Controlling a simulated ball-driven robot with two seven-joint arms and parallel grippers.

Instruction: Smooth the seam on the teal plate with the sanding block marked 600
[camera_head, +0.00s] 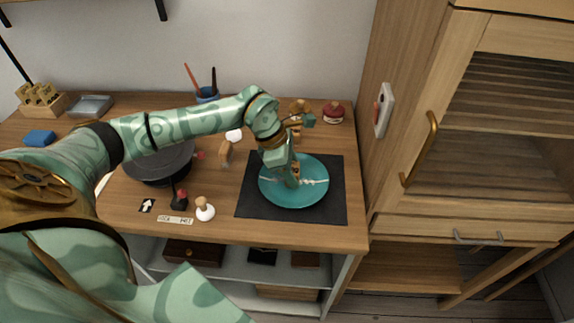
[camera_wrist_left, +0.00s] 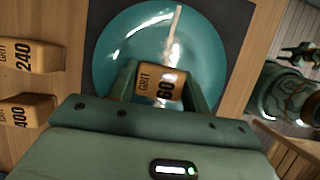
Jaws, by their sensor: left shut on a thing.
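The teal plate (camera_head: 308,198) lies on a dark mat on the worktop. A pale, uneven seam (camera_head: 313,181) runs across it; in the left wrist view the seam (camera_wrist_left: 175,30) runs from the rim towards the block. My left gripper (camera_head: 292,178) is over the plate, shut on the orange-tan sanding block marked 600 (camera_wrist_left: 161,85). The block is at the plate's middle, in line with the seam; whether it touches the plate I cannot tell. Blocks marked 240 (camera_wrist_left: 32,55) and 400 (camera_wrist_left: 27,112) lie left of the plate in the wrist view. My right gripper is out of view.
The dark mat (camera_head: 255,205) lies near the worktop's front edge. A round black item (camera_head: 155,170), a white wooden-handled tool (camera_head: 204,209) and a blue cup (camera_head: 207,95) stand to the left. A tall wooden cabinet (camera_head: 440,210) closes off the right side.

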